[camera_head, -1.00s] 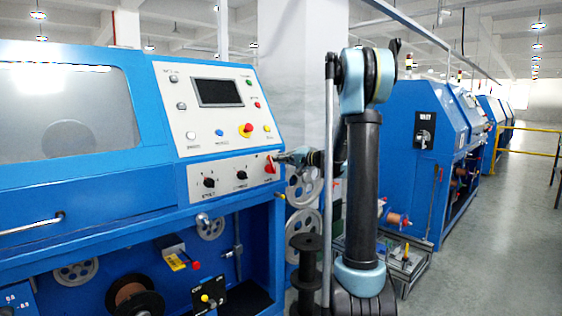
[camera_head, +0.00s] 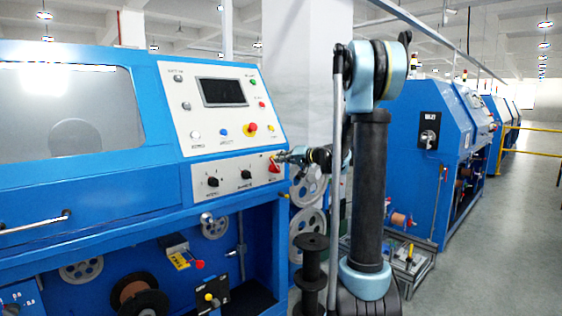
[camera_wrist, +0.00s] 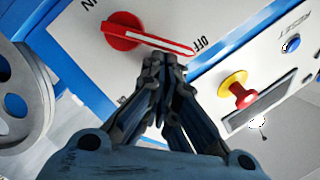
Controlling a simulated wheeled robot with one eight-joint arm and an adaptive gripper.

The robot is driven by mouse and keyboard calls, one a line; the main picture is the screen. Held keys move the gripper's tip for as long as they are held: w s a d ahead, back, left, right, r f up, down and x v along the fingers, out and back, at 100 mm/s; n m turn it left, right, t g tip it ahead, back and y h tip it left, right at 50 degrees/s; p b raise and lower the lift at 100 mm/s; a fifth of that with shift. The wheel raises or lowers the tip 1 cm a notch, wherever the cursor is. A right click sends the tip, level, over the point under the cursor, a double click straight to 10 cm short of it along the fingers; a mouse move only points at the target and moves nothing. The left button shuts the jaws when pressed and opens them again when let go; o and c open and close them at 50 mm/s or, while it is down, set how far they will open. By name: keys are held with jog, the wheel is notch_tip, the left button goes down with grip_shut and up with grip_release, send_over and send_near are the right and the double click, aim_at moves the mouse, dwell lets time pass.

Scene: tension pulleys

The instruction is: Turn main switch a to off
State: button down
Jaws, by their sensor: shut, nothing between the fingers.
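Main switch a is a red rotary switch (camera_wrist: 124,30) with a white-striped handle; it also shows at the right end of the machine's lower panel in the head view (camera_head: 274,167). In the wrist view the handle's long end points toward the printed OFF label (camera_wrist: 200,45). My gripper (camera_wrist: 161,62) is shut and empty, its fingertips close beside the handle's lower edge. I cannot tell whether they touch it. In the head view my gripper (camera_head: 283,157) reaches the switch from the right and partly covers its surroundings.
Two black knobs (camera_head: 246,175) sit left of the switch. A red and yellow emergency stop button (camera_head: 251,129) is above it, also in the wrist view (camera_wrist: 239,91). A screen (camera_head: 223,92) is higher up. Grey pulleys (camera_head: 308,185) stand close under my forearm. The right floor is open.

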jog(key=s+d+r, duration=0.2)
jog(key=d, duration=0.3)
jog(key=s+d+r, duration=0.2)
jog(key=d, duration=0.3)
jog(key=s+a+f+g+h, duration=0.25)
jog(key=s+f, duration=0.35)
jog(key=s, duration=0.5)
jog(key=s+a+f+g+h, duration=0.1)
jog(key=s+f+g+h, duration=0.2)
jog(key=s+f, duration=0.55)
jog(key=s+d+f+h, duration=0.2)
jog(key=s+d+f, duration=0.1)
jog(key=s, duration=0.5)
jog(key=s+d+f+g+h, duration=0.1)
jog(key=s+d+f+h, duration=0.2)
jog(key=s+f, duration=0.3)
jog(key=s+d+f+g+h, duration=0.1)
jog(key=s+d+f, duration=0.3)
jog(key=s, duration=0.6)
jog(key=shift+s+d+f+h, duration=0.25)
jog(key=shift+s+f+h, duration=0.2)
jog(key=shift+h, duration=0.2)
jog(key=shift+a, duration=0.1)
